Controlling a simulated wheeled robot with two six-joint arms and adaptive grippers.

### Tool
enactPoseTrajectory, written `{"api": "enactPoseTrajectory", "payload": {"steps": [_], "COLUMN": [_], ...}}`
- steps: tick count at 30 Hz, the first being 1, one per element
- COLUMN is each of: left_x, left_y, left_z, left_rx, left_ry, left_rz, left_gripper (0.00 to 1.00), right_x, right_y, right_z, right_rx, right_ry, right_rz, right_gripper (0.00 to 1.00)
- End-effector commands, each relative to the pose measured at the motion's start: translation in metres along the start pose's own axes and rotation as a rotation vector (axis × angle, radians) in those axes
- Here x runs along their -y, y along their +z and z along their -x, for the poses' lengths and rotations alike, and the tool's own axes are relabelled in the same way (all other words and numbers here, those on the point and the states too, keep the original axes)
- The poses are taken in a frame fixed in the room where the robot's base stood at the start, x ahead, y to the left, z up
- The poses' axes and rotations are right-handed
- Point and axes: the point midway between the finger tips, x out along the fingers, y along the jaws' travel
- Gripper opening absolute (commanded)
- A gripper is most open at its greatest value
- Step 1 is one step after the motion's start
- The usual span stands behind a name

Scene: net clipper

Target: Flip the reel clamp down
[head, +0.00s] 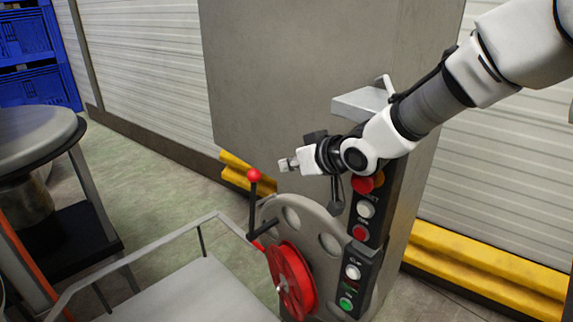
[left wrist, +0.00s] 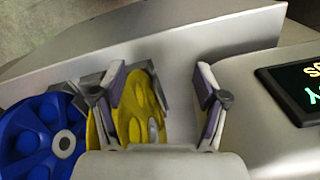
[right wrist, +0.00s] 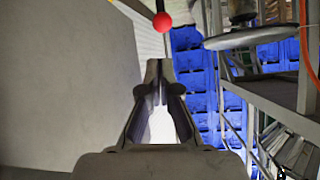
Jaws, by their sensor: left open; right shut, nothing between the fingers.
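The reel clamp shows in the head view as a dark upright lever (head: 252,208) with a red ball knob (head: 254,175), beside the red reel (head: 291,280) on a grey plate (head: 325,262). My right gripper (head: 287,164) is shut and empty, a little right of and above the knob in the head view. In the right wrist view the knob (right wrist: 162,21) shows just beyond the shut fingertips (right wrist: 158,66), seemingly apart from them. My left gripper (left wrist: 161,97) is open in its wrist view, above a yellow part (left wrist: 132,110) and a blue wheel (left wrist: 42,140).
A grey cabinet (head: 280,80) stands behind, with a button panel (head: 354,275) right of the reel. A grey cart (head: 185,290) is in front. A round-topped stand (head: 35,135) and blue crates (head: 35,60) are left. Yellow barriers (head: 490,265) run along the wall.

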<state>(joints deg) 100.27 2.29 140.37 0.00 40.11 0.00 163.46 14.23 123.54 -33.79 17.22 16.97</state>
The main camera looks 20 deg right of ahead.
Motion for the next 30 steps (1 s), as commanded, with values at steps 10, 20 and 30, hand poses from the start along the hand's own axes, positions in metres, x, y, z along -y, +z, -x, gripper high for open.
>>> {"api": "enactPoseTrajectory", "payload": {"steps": [10, 20, 30], "left_x": [0.000, 0.000, 0.001], "left_y": [0.000, 0.000, 0.000], "left_z": [-0.017, -0.061, -0.069], "left_rx": [0.000, 0.000, 0.000], "left_ry": [0.000, 0.000, 0.000], "left_rz": [0.000, 0.000, 0.000], "left_gripper": [0.73, 0.73, 0.73], "right_x": [-0.025, -0.027, 0.007], "right_y": [-0.008, -0.045, -0.074], "right_z": [-0.018, -0.058, -0.066], "right_rx": [0.026, 0.138, 0.136], "right_ry": [0.103, 0.139, 0.018], "right_rz": [0.010, -0.001, 0.009], "right_gripper": [0.00, 0.00, 0.00]}}
